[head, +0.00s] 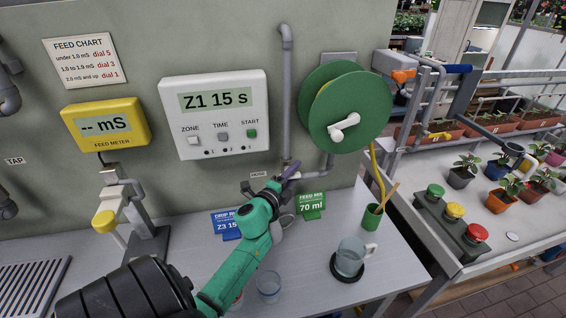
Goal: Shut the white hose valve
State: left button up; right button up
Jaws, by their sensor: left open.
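My left arm reaches in from the bottom, and its left gripper (275,184) is open at the wall end of the bench, just below the HOSE label (258,175). It is close to the grey hose pipe (287,95), which runs down the wall and turns right toward the reel. I cannot make out a white valve there; the gripper and wrist cover that spot. I cannot tell whether the gripper touches anything. The green hose reel (318,100) with a white crank handle (344,127) is on the wall to the right. My right gripper is not in view.
A blue card (227,224) and a green card (312,205) stand beside the gripper. A glass jug (350,257), green cup (372,217) and clear tumbler (269,287) stand on the bench. A timer (215,113) and yellow meter (106,124) hang on the wall.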

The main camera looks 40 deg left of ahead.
pick_arm(q)
jog(key=s+b, duration=0.1)
jog(key=s, duration=0.3)
jog(key=s+d+b, duration=0.1)
jog(key=s, duration=0.4)
jog(key=s+d+b, duration=0.1)
jog(key=s, duration=0.3)
jog(key=shift+s+d+r, duration=0.1)
jog(key=shift+s+d, duration=0.15)
jog(key=shift+s, duration=0.05)
jog(key=shift+w, duration=0.1)
